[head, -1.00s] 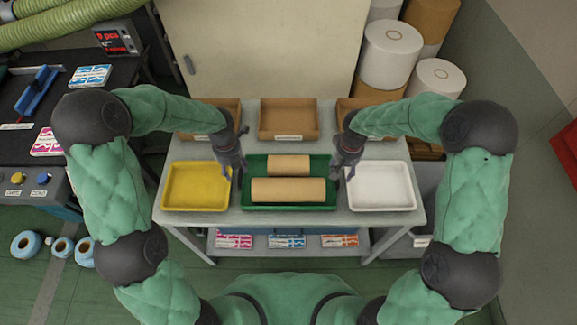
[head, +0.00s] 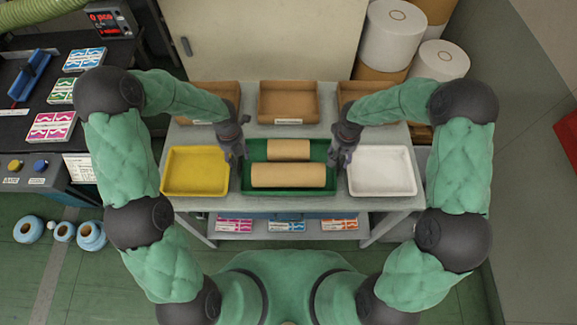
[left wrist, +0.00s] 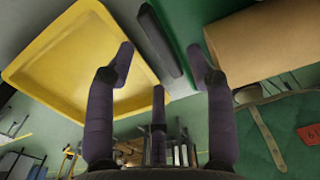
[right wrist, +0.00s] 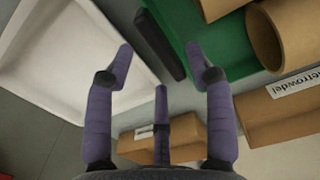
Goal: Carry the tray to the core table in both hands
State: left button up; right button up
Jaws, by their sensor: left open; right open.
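The green tray (head: 289,192) sits in the middle of the grey table between a yellow tray and a white tray. Two brown cardboard cores lie in it, a shorter one (head: 288,149) behind a longer one (head: 288,175). My left gripper (head: 236,163) is open at the tray's left end. In the left wrist view a dark bar handle (left wrist: 160,42) shows beyond and between its spread fingers. My right gripper (head: 341,162) is open at the tray's right end. In the right wrist view another dark bar (right wrist: 160,45) lies between its spread fingers. Whether either touches cannot be told.
The yellow tray (head: 198,190) and white tray (head: 381,190) stand close on either side. Brown boxes (head: 289,116) line the table's back, before a cabinet (head: 262,40). White rolls (head: 397,32) stand back right; a black bench (head: 122,115) is at left.

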aim_at(338, 163)
pick_arm(q)
jog(key=shift+f, duration=2.65)
pick_arm(e)
jog(key=shift+f, duration=2.65)
pick_arm(q)
grip_shut()
pick_arm(e)
grip_shut()
